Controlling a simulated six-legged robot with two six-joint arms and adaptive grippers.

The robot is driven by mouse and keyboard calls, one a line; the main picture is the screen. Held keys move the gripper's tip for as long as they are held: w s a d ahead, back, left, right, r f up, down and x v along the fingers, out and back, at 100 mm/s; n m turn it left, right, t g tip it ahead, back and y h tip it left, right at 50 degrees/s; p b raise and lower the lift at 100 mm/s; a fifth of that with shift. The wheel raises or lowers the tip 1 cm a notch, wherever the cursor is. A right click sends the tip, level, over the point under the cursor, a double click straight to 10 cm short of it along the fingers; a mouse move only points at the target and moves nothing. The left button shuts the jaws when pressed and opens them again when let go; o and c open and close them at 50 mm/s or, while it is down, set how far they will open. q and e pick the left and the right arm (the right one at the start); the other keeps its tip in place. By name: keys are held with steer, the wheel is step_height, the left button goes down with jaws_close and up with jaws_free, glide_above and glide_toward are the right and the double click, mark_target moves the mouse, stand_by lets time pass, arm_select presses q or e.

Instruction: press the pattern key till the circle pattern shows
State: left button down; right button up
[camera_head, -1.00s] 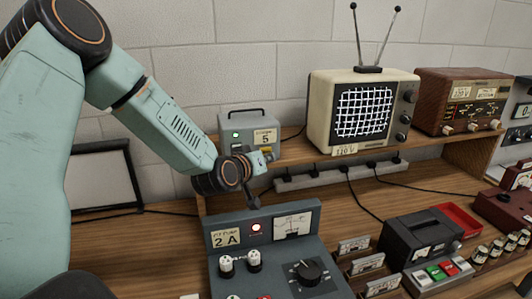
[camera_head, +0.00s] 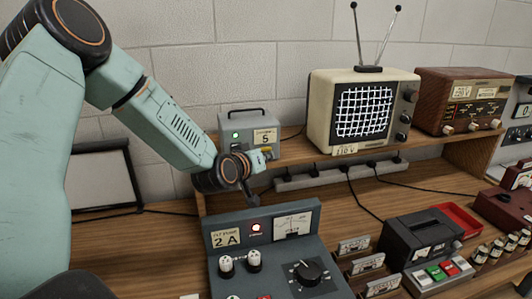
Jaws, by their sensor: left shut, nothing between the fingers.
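The television (camera_head: 363,110) stands on the shelf with its screen lit, showing a white crosshatch grid on black. Contact with the box cannot be made out. My right gripper is not in view.
A power supply (camera_head: 308,219) with a lit red lamp, meter and knob stands below the gripper. A brown radio (camera_head: 461,99) stands right of the television. A black instrument (camera_head: 420,240) and red tray (camera_head: 464,216) are on the bench.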

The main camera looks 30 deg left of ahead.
arm_select(q)
steer(key=shift+w+a, duration=0.25)
steer(key=shift+a, duration=0.15)
stand_by(0.8)
steer(key=shift+d+r, duration=0.1)
steer(key=shift+s+d, duration=0.5)
steer(key=shift+d, duration=0.1)
steer(key=s+d, duration=0.3)
steer(key=shift+s+d, duration=0.15)
steer(key=shift+d, duration=0.25)
stand_by(1.1)
